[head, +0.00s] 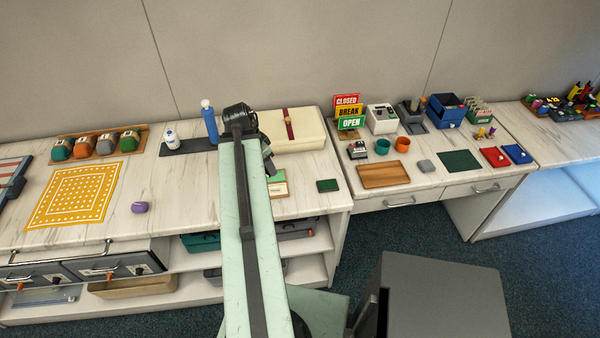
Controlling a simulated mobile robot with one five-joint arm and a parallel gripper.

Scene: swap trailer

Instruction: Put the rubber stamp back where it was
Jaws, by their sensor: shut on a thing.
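My gripper (268,163) is partly in view at the end of my arm, over the left counter. It points down, close above a green and cream card-like item (279,186). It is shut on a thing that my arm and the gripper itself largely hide. I take this to be the rubber stamp, but its shape does not show clearly. I cannot tell whether it touches the counter. A dark green pad (327,185) lies to the right of the gripper, near the counter's right end.
A cream box (305,135) with a dark red strip and a blue bottle (209,122) stand behind. The right counter holds a wooden tray (383,175), orange cup (402,145), sign stack (347,112) and blue bin (447,110). Left are a yellow mat (75,195) and purple object (139,207).

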